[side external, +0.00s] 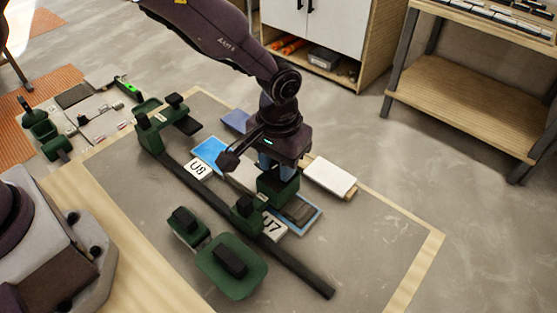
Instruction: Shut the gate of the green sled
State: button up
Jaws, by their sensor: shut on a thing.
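A green sled (246,215) sits on a long dark rail (308,275) that runs across the grey work board. My gripper (276,172) points down above the sled's far side. It is shut on a dark green block (279,190) that appears to belong to the sled. The fingers hide much of the block, and I cannot tell whether it is the gate or how far the gate stands open. Another green fixture (152,132) stands at the rail's far left end.
A white card marked U8 (198,168) and one marked U7 (273,226) lie beside the rail. A blue-edged tile (300,212) and a white tile (330,176) lie to the right. Green pads with black handles (232,275) are in front. The board's right side is clear.

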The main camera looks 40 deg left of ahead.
jog(key=shift+d+r+n, duration=0.1)
jog(key=shift+n, duration=0.7)
jog(key=o, duration=0.9)
jog(key=shift+o, duration=0.2)
notch_tip(320, 180, up, 13)
